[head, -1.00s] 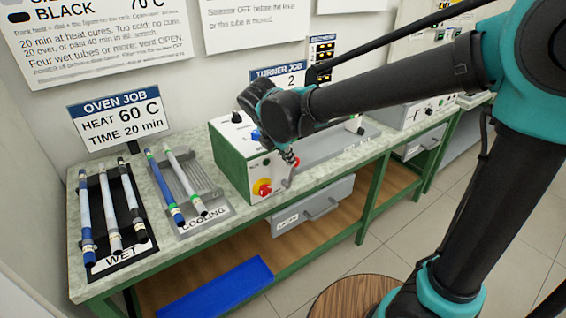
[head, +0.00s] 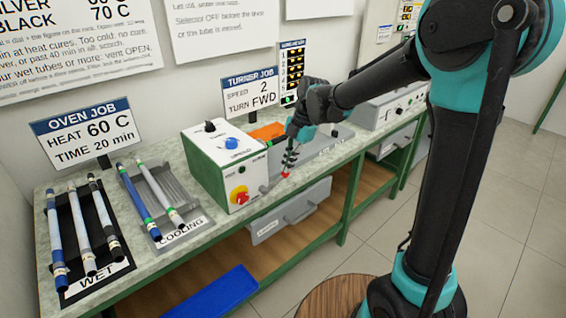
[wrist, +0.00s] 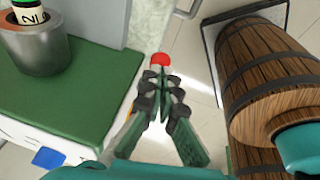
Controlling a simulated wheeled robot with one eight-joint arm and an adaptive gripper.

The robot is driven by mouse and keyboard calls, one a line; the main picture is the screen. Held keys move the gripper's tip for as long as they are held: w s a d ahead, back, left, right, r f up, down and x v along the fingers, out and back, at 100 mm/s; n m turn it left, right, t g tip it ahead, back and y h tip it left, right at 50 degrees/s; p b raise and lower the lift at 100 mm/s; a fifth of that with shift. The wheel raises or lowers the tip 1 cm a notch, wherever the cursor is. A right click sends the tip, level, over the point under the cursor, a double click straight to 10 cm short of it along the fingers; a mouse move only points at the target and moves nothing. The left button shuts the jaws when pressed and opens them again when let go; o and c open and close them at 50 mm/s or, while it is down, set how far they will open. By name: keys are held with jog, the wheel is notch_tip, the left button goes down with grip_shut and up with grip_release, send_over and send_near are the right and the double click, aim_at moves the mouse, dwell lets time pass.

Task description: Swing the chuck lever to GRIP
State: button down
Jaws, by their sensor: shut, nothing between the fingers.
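The turner (head: 215,165) is a green and white box on the bench. On its front, the chuck lever (head: 271,185) is a short grey arm with a red ball end. The ball also shows in the wrist view (wrist: 159,60). My gripper (head: 287,170) points down right at the ball, with its fingers together and nothing between them. In the wrist view the fingertips (wrist: 159,73) are close against the ball; I cannot tell whether they touch. The lever's arm is hidden there, and no GRIP marking is readable.
A red knob on yellow (head: 239,197) is left of the lever. A grey chuck (wrist: 38,48) holds a tube end in the wrist view. WET (head: 98,284) and COOLING (head: 182,232) racks with tubes are at left. A grey drawer (head: 292,212) sits below.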

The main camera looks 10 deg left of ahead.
jog(key=shift+w+d+f, duration=0.2)
jog(key=shift+w+f, duration=0.05)
jog(key=shift+f, duration=0.2)
jog(key=shift+w+d+f, duration=0.2)
jog(key=shift+w+f, duration=0.05)
jog(key=shift+f, duration=0.2)
